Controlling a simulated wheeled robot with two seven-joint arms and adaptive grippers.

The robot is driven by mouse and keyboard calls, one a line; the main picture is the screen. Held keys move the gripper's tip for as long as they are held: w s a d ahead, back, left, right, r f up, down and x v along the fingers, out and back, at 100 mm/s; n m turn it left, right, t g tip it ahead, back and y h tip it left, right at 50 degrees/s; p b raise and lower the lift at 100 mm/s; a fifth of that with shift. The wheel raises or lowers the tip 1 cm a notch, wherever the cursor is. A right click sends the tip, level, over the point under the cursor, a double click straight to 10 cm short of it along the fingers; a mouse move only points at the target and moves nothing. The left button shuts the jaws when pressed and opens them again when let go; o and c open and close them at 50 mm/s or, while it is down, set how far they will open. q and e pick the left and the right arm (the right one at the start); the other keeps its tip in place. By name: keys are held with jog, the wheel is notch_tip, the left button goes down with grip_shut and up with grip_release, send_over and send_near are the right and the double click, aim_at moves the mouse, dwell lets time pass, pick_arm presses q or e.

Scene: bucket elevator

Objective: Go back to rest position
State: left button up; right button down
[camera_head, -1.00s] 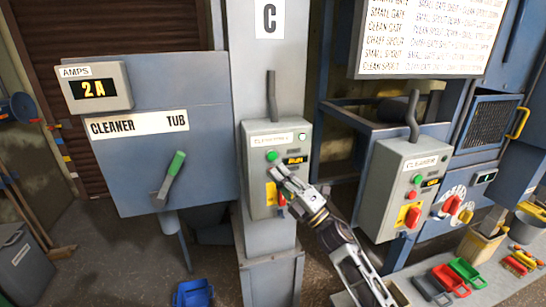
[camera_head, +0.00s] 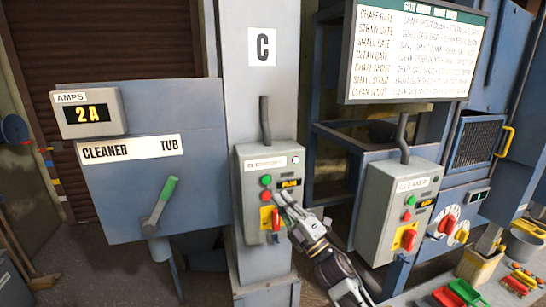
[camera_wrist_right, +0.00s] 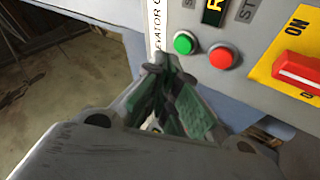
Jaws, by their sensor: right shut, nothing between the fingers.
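My right gripper (camera_head: 283,198) is shut and empty. In the head view it is in front of the lower right part of the grey control box (camera_head: 244,196) on the column. In the wrist view its closed fingertips (camera_wrist_right: 163,76) are just below and left of the box's green button (camera_wrist_right: 185,42) and red button (camera_wrist_right: 222,56). I cannot tell any gap to the box face for certain. The box display (camera_head: 291,183) reads RUN. A red rotary switch (camera_head: 276,220) on a yellow plate is partly hidden by the gripper. My left gripper is not in view.
A second grey control box (camera_head: 384,205) stands right of my right arm. Left are the cleaner tub panel (camera_head: 110,195), its green-handled lever (camera_head: 161,204) and the amps display (camera_head: 90,113) reading 2A. A bench with red and green trays (camera_head: 467,292) is at lower right.

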jog(key=s+d+f+m+g+h, duration=0.1)
jog(key=s+d+f+m+h, duration=0.2)
jog(key=d+f+m+h, duration=0.6)
jog(key=s+d+f+m+g+h, duration=0.2)
jog(key=d+f+m+h, duration=0.45)
jog(key=f+m, duration=0.3)
jog(key=s+d+f+m+g, duration=0.2)
jog(key=s+f+g, duration=0.45)
jog(key=s, duration=0.65)
jog(key=s+d+f+m+g, duration=0.25)
jog(key=s+f+g, duration=0.4)
jog(key=s, duration=0.65)
notch_tip(320, 180, down, 34)
jog(key=s, duration=0.3)
jog(key=s+d+f, duration=0.2)
jog(key=s+f, duration=0.8)
jog(key=s, duration=0.1)
jog(key=s+d+f+g, duration=0.1)
jog(key=s+d+f, duration=0.1)
jog(key=s+f, duration=0.8)
jog(key=shift+s+f+h, duration=0.3)
jog(key=shift+s+h, duration=0.05)
jog(key=shift+s, duration=0.3)
